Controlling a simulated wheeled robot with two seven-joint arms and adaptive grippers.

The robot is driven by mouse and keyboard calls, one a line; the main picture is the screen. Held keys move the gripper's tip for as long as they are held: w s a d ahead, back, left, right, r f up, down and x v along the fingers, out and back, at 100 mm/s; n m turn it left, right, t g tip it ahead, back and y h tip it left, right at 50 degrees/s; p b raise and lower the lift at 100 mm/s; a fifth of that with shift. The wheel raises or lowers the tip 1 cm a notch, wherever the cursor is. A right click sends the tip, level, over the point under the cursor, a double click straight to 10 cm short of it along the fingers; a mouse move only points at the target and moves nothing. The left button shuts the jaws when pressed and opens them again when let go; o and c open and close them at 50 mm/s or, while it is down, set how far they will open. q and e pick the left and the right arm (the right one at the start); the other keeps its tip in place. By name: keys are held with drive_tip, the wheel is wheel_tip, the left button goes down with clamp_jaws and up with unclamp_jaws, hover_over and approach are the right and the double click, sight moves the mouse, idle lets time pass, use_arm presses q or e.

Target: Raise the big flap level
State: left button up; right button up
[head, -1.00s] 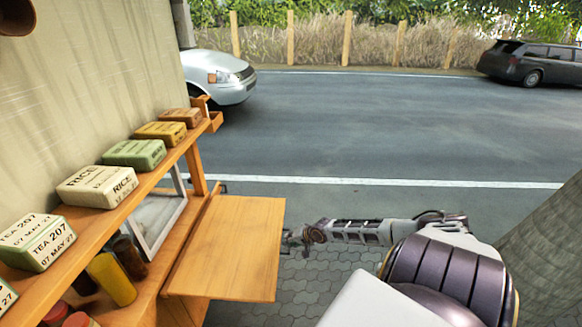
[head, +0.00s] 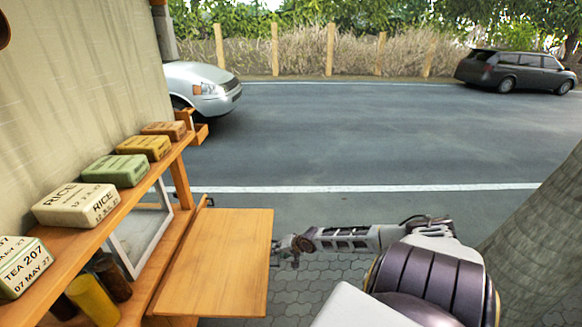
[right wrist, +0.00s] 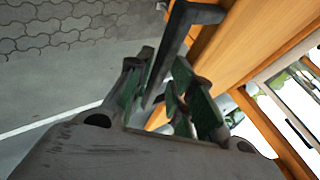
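The big flap (head: 222,262) is a flat orange-brown wooden board on the street side of the stall counter. It looks about level in the head view. My right gripper (head: 284,246) is at its right edge. In the right wrist view, a dark angled metal bar (right wrist: 181,30) by the wooden panel (right wrist: 245,40) runs down between the green-padded fingers of my right gripper (right wrist: 160,75). The fingers stand apart with a visible gap; I see no firm grip on the bar. My left gripper is not in view.
A shelf with several labelled packets, among them a rice packet (head: 77,204) and a green one (head: 115,170), runs along the left wall. Jars, including a yellow one (head: 93,299), stand below. A tree trunk (head: 535,240) rises at right. Paving and road lie beyond the flap.

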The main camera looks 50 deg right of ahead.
drive_tip(key=v, duration=1.1)
drive_tip(key=shift+s+r, duration=0.2)
idle(1.9)
drive_tip(key=shift+r, duration=0.15)
drive_tip(key=shift+n, duration=0.3)
idle(0.5)
